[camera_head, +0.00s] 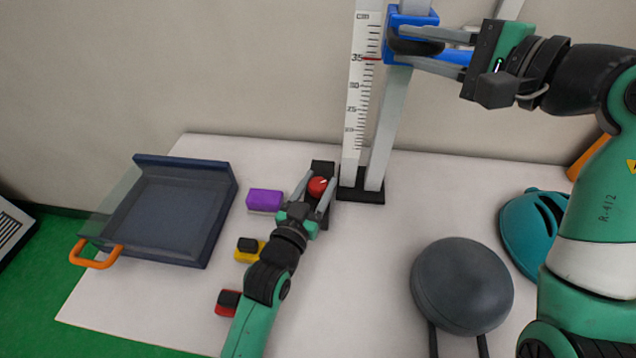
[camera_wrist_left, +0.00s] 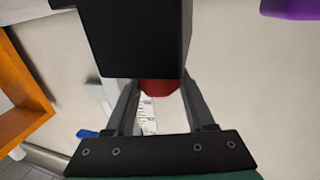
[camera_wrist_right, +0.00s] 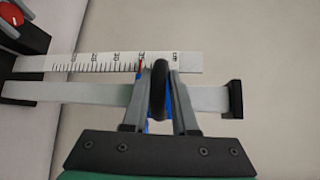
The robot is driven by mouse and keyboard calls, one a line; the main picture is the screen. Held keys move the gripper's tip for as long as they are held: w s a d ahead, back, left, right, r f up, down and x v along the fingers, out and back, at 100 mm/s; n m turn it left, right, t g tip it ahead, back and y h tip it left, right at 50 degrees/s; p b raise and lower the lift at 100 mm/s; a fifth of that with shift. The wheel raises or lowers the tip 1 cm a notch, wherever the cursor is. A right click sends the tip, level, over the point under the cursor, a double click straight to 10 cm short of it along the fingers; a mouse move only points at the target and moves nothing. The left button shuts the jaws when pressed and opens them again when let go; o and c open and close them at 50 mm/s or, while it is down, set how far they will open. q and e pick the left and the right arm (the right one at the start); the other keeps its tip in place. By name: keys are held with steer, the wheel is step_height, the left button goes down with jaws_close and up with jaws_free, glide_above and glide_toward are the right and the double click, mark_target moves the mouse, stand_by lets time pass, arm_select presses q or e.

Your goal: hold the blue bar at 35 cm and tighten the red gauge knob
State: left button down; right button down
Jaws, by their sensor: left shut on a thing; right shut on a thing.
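The blue bar (camera_head: 452,56) is part of a blue carriage (camera_head: 400,20) on the grey upright post, level with the red 35 mark on the white cm scale (camera_head: 368,85). My right gripper (camera_head: 405,40) is shut on the carriage's dark round grip, which also shows between its fingers in the right wrist view (camera_wrist_right: 160,88). The red gauge knob (camera_head: 318,187) sits on a black block (camera_head: 322,167) left of the post's foot. My left gripper (camera_head: 312,195) is shut on the knob. In the left wrist view the knob (camera_wrist_left: 158,87) is mostly hidden behind the black block.
A dark blue tray (camera_head: 222,215) with an orange handle stands at the left. Purple (camera_head: 265,200), yellow (camera_head: 247,255) and red (camera_head: 222,311) blocks lie beside the left arm. A dark round stool-like object (camera_head: 462,285) and a teal helmet (camera_head: 530,225) are at the right.

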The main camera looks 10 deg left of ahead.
arm_select(q)
steer(key=shift+c, duration=1.3)
jaws_free()
steer(key=shift+s, duration=0.1)
steer(key=v, duration=1.2)
steer(key=shift+f, duration=0.1)
